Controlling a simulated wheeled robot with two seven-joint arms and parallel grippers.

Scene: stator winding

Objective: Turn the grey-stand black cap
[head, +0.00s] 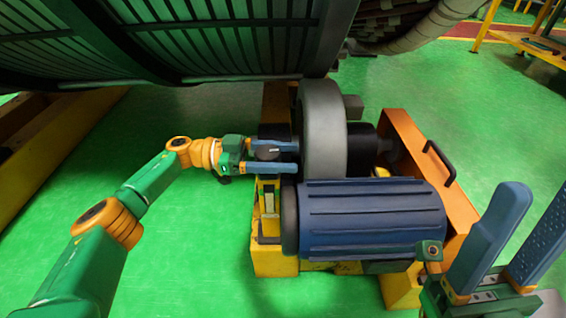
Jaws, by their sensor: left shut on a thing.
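The grey round stand (323,130) stands upright in the middle of the head view, behind a blue ribbed motor (370,215). A black cap (268,151) is on its left side, between the blue fingers of my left gripper (284,156). The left gripper reaches in from the left and is shut on this cap, which the fingers partly hide. Another black cylinder (362,146) shows on the right side of the grey stand. My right gripper (535,205) is at the lower right with its two blue fingers apart and nothing between them.
An orange bracket (408,135) with a black handle (440,163) stands right of the motor. The yellow base (274,262) carries the machine. A large ribbed stator (200,45) hangs low above.

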